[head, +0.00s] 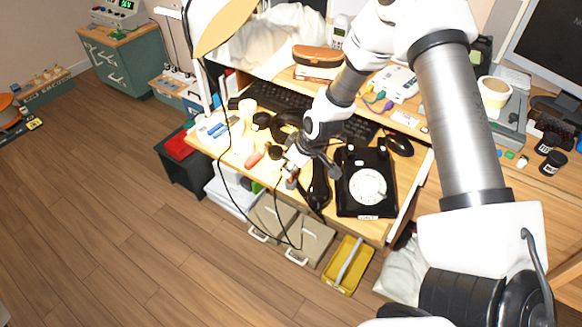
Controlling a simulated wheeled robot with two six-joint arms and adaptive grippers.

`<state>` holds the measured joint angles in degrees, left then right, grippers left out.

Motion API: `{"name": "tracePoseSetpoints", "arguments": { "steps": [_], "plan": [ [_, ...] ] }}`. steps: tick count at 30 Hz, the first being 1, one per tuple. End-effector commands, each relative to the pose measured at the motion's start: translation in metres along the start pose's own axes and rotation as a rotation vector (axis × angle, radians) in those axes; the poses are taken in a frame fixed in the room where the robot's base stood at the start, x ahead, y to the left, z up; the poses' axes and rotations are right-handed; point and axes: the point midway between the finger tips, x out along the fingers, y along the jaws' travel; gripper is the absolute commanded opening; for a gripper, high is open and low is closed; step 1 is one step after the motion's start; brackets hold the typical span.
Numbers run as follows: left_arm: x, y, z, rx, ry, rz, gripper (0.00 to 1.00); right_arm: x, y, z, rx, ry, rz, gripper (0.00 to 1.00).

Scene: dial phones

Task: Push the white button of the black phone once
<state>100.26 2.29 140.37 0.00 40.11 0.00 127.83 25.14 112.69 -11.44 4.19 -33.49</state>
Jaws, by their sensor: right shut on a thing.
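The black phone (349,203) sits on the wooden desk, right of the middle of the head view, with a round white dial (368,186) on its face. A small pale patch shows at its front edge; I cannot make out a separate white button. The black handset (319,193) is off the phone, just left of its body. My right gripper (312,176) comes down from the upper right and its fingers are around the handset, shut on it. Part of the handset is hidden by the fingers. My left gripper is not in view.
A black mouse (399,144) lies right of the phone, and a keyboard (277,97) is behind. Several small items and a lamp with a dangling cable crowd the desk's left. A yellow tray (336,281) is below the front edge.

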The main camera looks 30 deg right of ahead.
Motion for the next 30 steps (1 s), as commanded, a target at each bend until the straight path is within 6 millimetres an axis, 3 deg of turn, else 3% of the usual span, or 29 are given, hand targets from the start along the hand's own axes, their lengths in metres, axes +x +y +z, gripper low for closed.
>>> {"name": "tracePoseSetpoints", "arguments": {
  "steps": [23,24,25,26,30],
  "plan": [
    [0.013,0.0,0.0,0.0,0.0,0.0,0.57,0.013,0.0,0.005,0.0,0.0,0.0,0.0],
    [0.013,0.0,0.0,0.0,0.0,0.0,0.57,0.013,0.0,0.005,0.0,0.0,0.0,0.3],
    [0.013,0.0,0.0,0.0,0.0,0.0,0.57,0.013,0.0,0.005,0.0,0.0,0.0,0.4],
    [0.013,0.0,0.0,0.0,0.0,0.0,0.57,0.013,0.0,0.005,0.0,0.0,0.0,0.45],
    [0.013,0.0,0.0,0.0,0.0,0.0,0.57,0.013,0.0,0.005,0.0,0.0,0.0,0.45]
  ]
}}
